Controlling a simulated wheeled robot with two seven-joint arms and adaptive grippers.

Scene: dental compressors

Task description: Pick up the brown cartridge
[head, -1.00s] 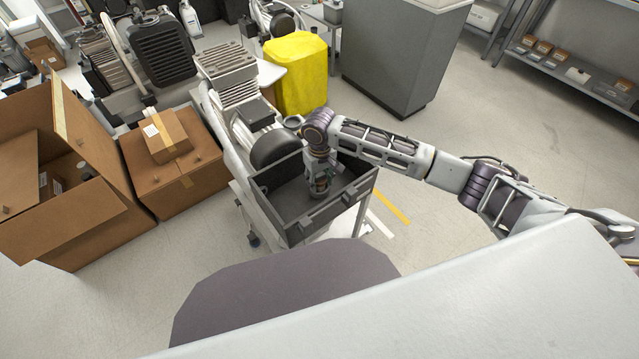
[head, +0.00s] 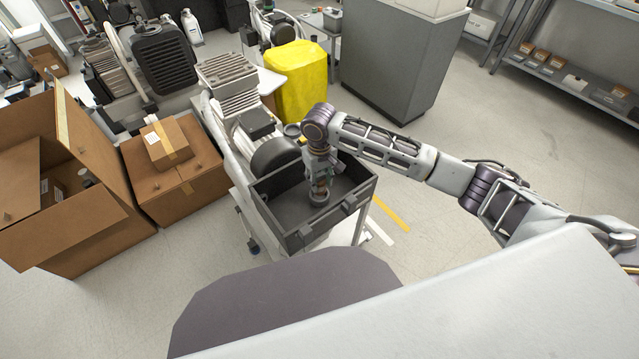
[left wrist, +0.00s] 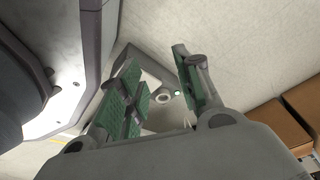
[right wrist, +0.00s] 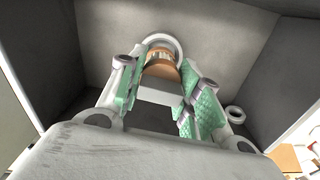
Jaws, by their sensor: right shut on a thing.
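The brown cartridge (right wrist: 162,68) is between the green-padded fingers of my right gripper (right wrist: 155,95) in the right wrist view. My right gripper is shut on it. A pale ring shows around its far end. In the head view my right gripper (head: 319,188) points down inside the dark grey bin (head: 285,215), and the cartridge is mostly hidden there. I cannot tell whether the cartridge touches the bin floor. My left gripper (left wrist: 160,92) is open and empty in the left wrist view, away from the cartridge.
A small pale ring (right wrist: 235,114) lies in the bin at the right. A compressor (head: 235,95) stands behind the bin. Cardboard boxes (head: 185,185) are at the left, a yellow-covered object (head: 298,80) and a grey cabinet (head: 395,60) behind. The floor at right is clear.

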